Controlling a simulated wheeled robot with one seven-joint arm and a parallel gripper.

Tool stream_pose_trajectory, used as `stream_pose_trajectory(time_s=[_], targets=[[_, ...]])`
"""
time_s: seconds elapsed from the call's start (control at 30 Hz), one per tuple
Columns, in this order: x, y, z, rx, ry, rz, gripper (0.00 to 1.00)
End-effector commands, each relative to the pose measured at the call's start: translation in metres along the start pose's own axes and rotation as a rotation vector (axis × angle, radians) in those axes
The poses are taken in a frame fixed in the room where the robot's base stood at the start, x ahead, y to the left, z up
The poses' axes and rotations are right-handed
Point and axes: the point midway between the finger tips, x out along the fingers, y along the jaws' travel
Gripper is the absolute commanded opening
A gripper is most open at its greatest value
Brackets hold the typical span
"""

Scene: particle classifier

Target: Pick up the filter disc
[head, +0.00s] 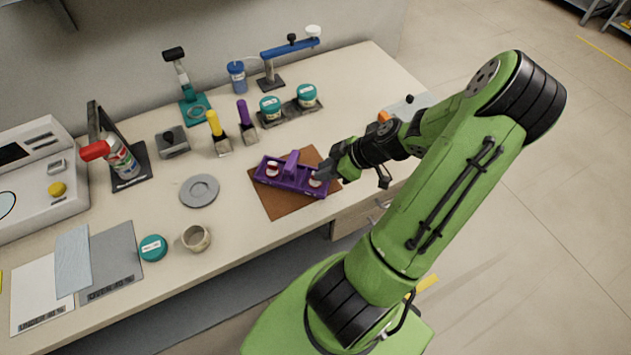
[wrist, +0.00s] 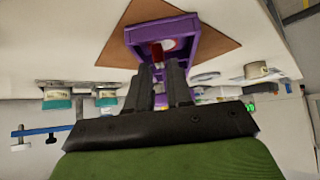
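A flat grey ringed disc (head: 199,190) lies on the bench left of the purple caddy (head: 262,179); it looks most like the filter disc, though no label confirms it. In the wrist view a grey round shape (wrist: 206,77), probably the same disc, lies beyond the caddy (wrist: 197,44). My gripper (head: 325,171) is at the caddy's right end, well away from the disc, beside a red-and-white jar (head: 316,182). In the wrist view a narrow gap separates my gripper's fingers (wrist: 160,70), with a red-and-white item (wrist: 157,51) at their tips. Whether they grip it is unclear.
The caddy stands on a brown mat (head: 280,206) and holds another red-and-white jar (head: 272,169). A beige cup (head: 196,238) and teal-lidded jar (head: 153,248) stand in front of the disc. Brushes (head: 218,135) and a grey block (head: 172,142) are behind it.

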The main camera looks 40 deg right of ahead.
Motion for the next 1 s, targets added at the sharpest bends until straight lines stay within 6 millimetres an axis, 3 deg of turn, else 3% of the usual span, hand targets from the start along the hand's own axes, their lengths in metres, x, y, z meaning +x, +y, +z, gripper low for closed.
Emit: stream_pose_trajectory(time_s=[0.03, 0.17, 0.37, 0.5, 0.77, 0.87, 1.0], targets=[[0.012, -0.001, 0.001, -0.001, 0.002, -0.004, 0.2], [0.023, 0.0, 0.001, 0.0, 0.001, -0.001, 0.2], [0.023, 0.0, 0.0, 0.001, -0.001, 0.001, 0.19], [0.022, 0.0, 0.0, 0.001, -0.001, 0.0, 0.0], [0.022, 0.0, 0.0, 0.001, 0.0, 0.0, 0.0], [0.018, 0.001, -0.004, 0.0, 0.0, 0.001, 0.0], [-0.007, 0.001, -0.025, -0.004, -0.003, 0.006, 0.0]])
